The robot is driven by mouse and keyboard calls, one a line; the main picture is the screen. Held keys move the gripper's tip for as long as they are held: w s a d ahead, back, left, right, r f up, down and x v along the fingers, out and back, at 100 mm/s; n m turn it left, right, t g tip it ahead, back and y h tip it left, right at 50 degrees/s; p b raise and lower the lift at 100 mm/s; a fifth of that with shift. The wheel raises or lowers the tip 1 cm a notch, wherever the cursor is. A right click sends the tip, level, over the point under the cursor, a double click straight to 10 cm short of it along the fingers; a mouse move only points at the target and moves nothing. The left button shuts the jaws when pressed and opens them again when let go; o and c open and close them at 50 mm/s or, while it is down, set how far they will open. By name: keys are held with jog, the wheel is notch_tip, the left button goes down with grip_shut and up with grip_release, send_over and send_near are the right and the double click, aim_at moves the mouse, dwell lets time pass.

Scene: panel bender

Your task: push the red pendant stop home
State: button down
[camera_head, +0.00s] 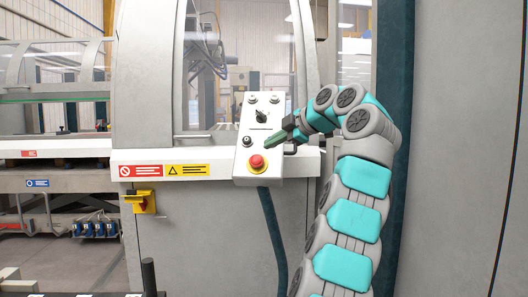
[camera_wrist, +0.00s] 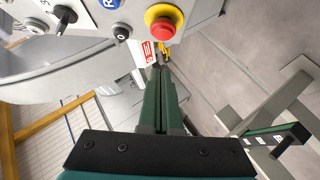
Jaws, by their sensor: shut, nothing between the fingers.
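The red pendant stop (camera_head: 257,161) is a round red mushroom button on a yellow base, low on the white pendant box (camera_head: 243,165). It also shows in the wrist view (camera_wrist: 163,29), at the top centre. My gripper (camera_head: 268,143) is shut and empty, its green fingers pointing left in front of the box, just above the stop in the head view. In the wrist view the closed fingertips (camera_wrist: 160,70) lie below the stop in the picture, apart from it. I cannot tell how far the button is pressed in.
The pendant also carries a selector switch (camera_head: 262,115), a black button (camera_head: 247,141) and a blue button (camera_wrist: 109,4). A yellow switch with a red knob (camera_head: 142,202) is on the machine's front at left. A dark cable (camera_head: 271,235) hangs below the pendant.

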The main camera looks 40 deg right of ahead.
jog(key=v, duration=0.4)
jog(key=shift+s+r, duration=0.25)
